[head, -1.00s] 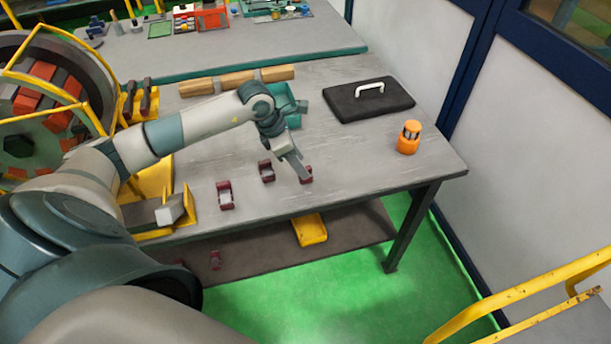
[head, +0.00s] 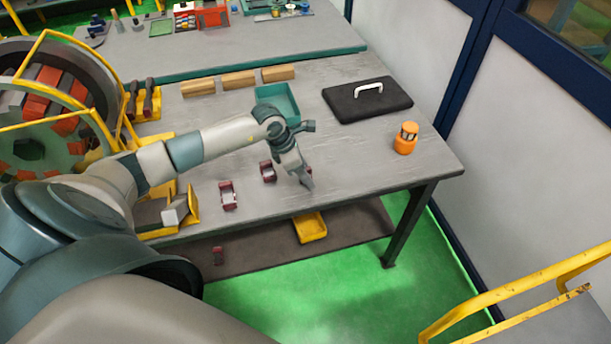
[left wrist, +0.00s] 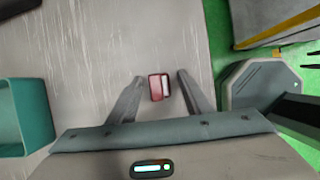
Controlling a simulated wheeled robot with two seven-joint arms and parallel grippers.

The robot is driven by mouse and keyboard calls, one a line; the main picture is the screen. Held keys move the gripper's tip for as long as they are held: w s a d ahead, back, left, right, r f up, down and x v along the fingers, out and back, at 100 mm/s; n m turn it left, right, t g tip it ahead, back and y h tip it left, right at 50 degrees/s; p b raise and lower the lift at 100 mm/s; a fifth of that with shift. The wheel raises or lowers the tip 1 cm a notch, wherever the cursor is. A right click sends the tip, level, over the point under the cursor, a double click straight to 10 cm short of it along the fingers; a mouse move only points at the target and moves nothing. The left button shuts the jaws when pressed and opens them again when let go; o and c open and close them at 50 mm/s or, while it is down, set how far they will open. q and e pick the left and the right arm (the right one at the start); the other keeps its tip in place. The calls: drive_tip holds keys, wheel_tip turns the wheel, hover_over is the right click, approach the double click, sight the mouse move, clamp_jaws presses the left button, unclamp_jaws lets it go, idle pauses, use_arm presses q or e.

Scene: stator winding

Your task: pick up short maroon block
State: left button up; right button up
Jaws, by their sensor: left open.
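My left gripper (head: 306,182) points down over the front part of the grey table. In the left wrist view its fingers (left wrist: 157,90) are open, with a small maroon block (left wrist: 159,87) with a pale middle between their tips, apart from both fingers. My right gripper is not in view.
A teal bin (head: 290,110), wooden pieces (head: 238,80), a black case (head: 345,108) and an orange jar (head: 404,140) stand on the table (head: 350,165). A yellow bin (head: 311,228) is on the shelf below. The table right of my gripper is clear.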

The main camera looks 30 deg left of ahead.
use_arm(q)
drive_tip(key=shift+c, duration=0.3)
clamp_jaws()
drive_tip(key=shift+r, duration=0.1)
drive_tip(key=shift+w+r+b, duration=0.1)
drive_tip(key=shift+r+b, duration=0.4)
drive_tip(key=r+b, duration=0.1)
drive_tip(key=d+r+b, duration=0.1)
drive_tip(key=r, duration=0.1)
drive_tip(key=s+d+r+b, duration=0.2)
drive_tip(key=d+r+b, duration=0.2)
drive_tip(key=d+r, duration=0.3)
drive_tip(key=shift+s+d, duration=0.25)
drive_tip(key=shift+d, duration=1.45)
drive_tip(key=shift+f, duration=0.15)
